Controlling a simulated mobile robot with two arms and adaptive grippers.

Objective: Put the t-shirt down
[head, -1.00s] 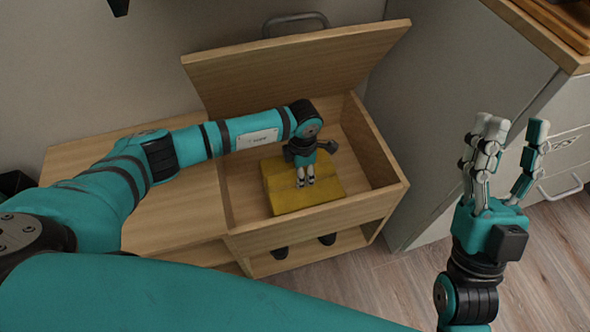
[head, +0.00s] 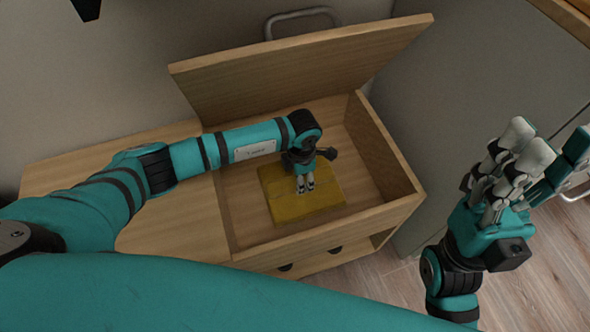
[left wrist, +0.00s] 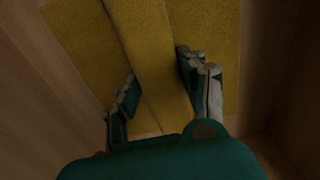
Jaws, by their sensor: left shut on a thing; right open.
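The t-shirt (head: 283,201) is a yellow folded square inside the open wooden bench box, low down near its floor. I cannot tell whether it touches the floor. My left gripper (head: 305,187) points down at its middle and is shut on it. In the left wrist view the fingers (left wrist: 160,95) stand on both sides of a raised yellow fold (left wrist: 150,50). My right gripper (head: 545,155) is open and empty, outside the box at the right.
The box (head: 400,205) has its wooden lid (head: 300,65) raised at the back. A wooden bench top (head: 165,215) lies to the left. A grey cabinet (head: 470,80) stands close at the right. Free box floor shows right of the t-shirt.

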